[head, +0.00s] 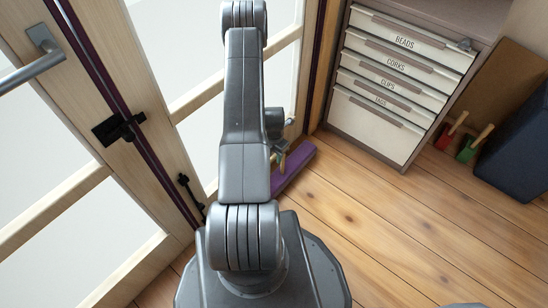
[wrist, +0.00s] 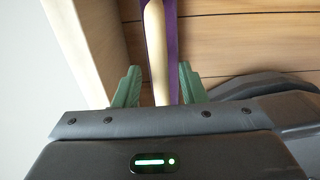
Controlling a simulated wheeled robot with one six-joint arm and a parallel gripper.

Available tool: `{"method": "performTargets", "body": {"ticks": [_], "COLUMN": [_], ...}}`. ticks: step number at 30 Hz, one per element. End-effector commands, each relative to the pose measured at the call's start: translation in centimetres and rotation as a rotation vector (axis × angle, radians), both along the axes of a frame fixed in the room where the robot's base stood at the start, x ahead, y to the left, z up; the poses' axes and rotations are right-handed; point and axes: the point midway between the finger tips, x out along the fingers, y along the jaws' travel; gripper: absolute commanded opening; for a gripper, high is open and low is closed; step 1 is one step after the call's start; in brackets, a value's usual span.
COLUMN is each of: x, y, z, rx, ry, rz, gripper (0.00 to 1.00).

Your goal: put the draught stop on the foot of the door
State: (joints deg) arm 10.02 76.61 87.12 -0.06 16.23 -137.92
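The draught stop, a long purple bar (head: 294,168), lies on the floor at the foot of the glazed wooden door, right of my arm in the head view. In the wrist view its purple strip (wrist: 171,30) runs up from between my fingers, beside a pale rod (wrist: 155,45) that looks like its handle. My gripper (wrist: 160,86) has green fingers standing apart on either side of the rod, with gaps visible. In the head view my gripper (head: 280,155) is low over the bar and partly hidden by my arm. The door (head: 170,165) has pale wooden frames.
A door lever (head: 35,62) and black latches (head: 118,128) are on the door side. A drawer cabinet (head: 395,85) stands at the back right. Red and green brushes (head: 466,148) and a dark blue bin (head: 518,145) are beyond it. The plank floor (head: 390,230) is clear to the right.

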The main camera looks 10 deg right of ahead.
Motion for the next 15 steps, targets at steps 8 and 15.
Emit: {"method": "performTargets", "body": {"ticks": [8,15], "x": [0.1,0.0], "y": [0.0,0.0], "z": [6.5,8.9], "rx": [0.000,0.000], "ry": [-0.001,0.001], "rz": [0.000,0.000], "gripper": [0.38,0.38]}}
